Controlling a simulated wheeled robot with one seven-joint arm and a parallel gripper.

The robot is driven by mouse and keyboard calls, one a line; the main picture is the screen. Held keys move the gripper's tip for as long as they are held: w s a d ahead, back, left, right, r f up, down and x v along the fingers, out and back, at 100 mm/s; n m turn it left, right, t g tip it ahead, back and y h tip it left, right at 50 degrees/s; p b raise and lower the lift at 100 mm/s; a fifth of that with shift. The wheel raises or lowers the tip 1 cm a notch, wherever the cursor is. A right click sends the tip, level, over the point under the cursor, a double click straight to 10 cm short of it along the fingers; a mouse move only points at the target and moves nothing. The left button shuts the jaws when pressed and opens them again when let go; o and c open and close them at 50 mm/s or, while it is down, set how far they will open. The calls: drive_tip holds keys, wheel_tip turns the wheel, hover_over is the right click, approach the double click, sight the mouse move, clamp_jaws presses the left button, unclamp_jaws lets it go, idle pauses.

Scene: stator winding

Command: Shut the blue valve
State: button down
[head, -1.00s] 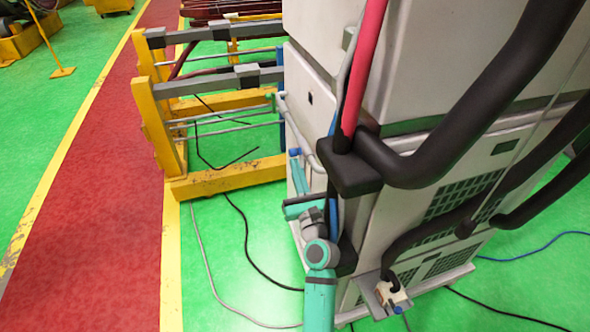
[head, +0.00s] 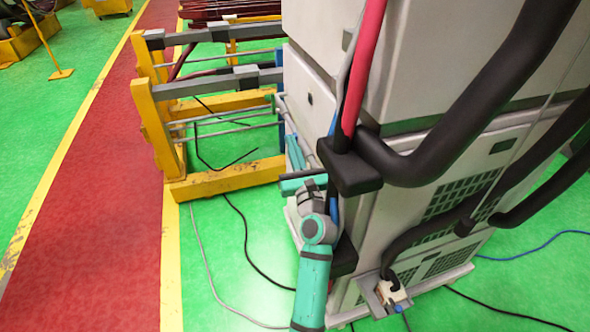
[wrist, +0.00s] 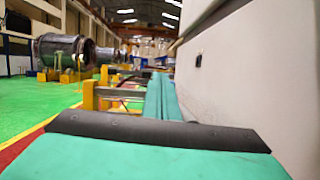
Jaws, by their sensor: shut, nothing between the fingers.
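My gripper (head: 292,142) is teal and shut, at the left side of the pale cabinet (head: 400,230). In the wrist view its two long fingers (wrist: 159,80) lie side by side, pointing forward along the cabinet wall, with nothing between them. Grey pipes (head: 303,138) run along the cabinet's left side, close beside the fingers in the head view. I cannot make out the blue valve now in either view; the gripper may cover it. I cannot tell whether the fingers touch anything.
A yellow and grey frame (head: 222,180) stands left of the cabinet. Thick black hoses (head: 480,90) and a red hose (head: 369,60) hang in front of the cabinet. Cables (head: 250,250) lie on the green floor. The red walkway (head: 90,220) at left is clear.

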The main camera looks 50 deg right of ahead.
drive_tip(key=shift+w+d+r, duration=0.3)
drive_tip(key=shift+w+r, duration=0.05)
drive_tip(key=shift+w, duration=0.05)
idle(0.6)
drive_tip(key=s+a+r, duration=0.5)
drive_tip(key=s+a, duration=0.2)
drive_tip(key=s, duration=0.2)
drive_tip(key=shift+s+a, duration=0.2)
drive_tip(key=shift+s, duration=0.05)
idle(0.4)
